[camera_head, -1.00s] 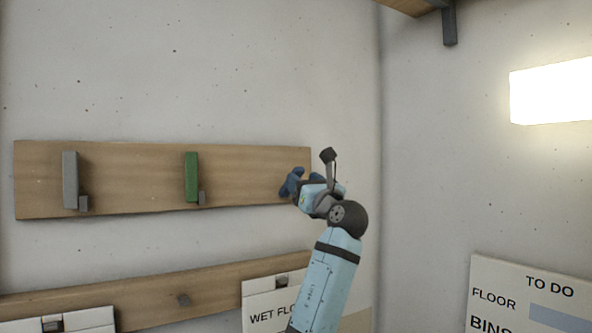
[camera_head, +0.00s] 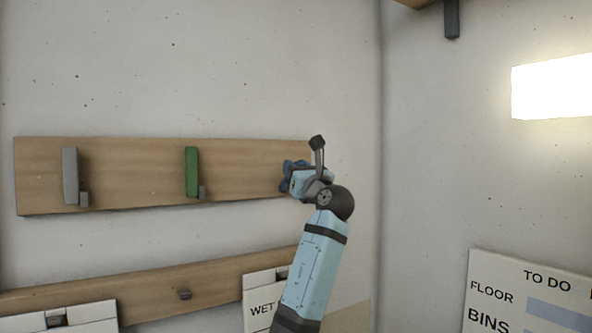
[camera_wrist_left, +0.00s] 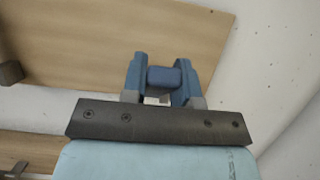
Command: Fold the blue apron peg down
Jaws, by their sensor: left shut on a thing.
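The blue apron peg (camera_wrist_left: 165,78) shows in the left wrist view as a blue block between the two dark blue fingers of my left gripper (camera_wrist_left: 163,84). The gripper is shut on it, in front of the wooden board. In the head view my left gripper (camera_head: 290,175) is at the right end of the upper wooden board (camera_head: 240,178). There the peg cannot be told apart from the blue fingers, and my wrist hides part of that board end. My right gripper is not in view.
A green peg (camera_head: 192,172) and a grey peg (camera_head: 70,176) stand upright on the same board, to the left. A lower wooden rail (camera_head: 215,283) carries white cards, one marked WET (camera_head: 262,307). The wall corner lies just right of my arm.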

